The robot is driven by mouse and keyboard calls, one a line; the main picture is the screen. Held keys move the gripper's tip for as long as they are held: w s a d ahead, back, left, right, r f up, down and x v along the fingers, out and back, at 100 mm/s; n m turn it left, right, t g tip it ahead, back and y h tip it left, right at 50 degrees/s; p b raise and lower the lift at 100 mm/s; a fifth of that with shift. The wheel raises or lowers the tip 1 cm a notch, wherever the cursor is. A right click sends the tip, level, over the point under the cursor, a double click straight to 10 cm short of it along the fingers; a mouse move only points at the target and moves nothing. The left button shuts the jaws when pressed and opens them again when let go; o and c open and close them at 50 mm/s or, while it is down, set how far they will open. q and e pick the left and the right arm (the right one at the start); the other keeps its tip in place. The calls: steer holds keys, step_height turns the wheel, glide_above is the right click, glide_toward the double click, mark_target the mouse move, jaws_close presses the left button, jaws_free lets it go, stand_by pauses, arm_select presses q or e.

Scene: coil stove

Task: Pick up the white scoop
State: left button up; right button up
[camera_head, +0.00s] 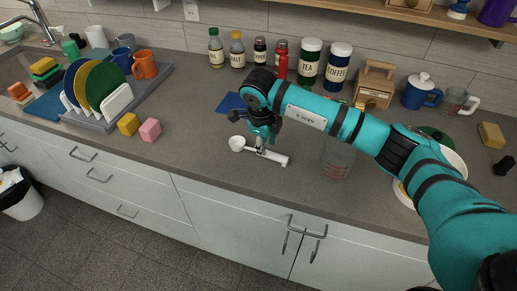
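The white scoop (237,143) lies on the grey counter near its front edge, with its round bowl at the left and its handle pointing right. My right gripper (260,151) points down over the handle, with its fingertips at the handle close to the bowl. The fingers are small and partly hidden by the gripper body, so I cannot tell whether they are shut on the handle or still open around it. The scoop appears to be at counter level. My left gripper is not in view.
A clear measuring cup (338,160) stands right of the scoop under my arm. A dish rack (116,119) with plates stands at the left, with yellow and pink sponges (150,130) in front. Jars and bottles (309,62) line the wall. The counter left of the scoop is clear.

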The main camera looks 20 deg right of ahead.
mark_target(267, 151)
steer(key=f+p, duration=0.1)
steer(key=d+f+p, duration=0.1)
steer(key=f, duration=0.1)
steer(key=shift+w+f, duration=0.2)
steer(key=shift+f, duration=0.1)
steer(key=shift+w+f, duration=0.1)
steer(key=shift+f, duration=0.45)
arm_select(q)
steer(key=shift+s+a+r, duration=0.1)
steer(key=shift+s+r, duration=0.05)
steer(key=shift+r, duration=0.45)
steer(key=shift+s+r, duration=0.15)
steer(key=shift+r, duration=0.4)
arm_select(e)
steer(key=c, duration=0.6)
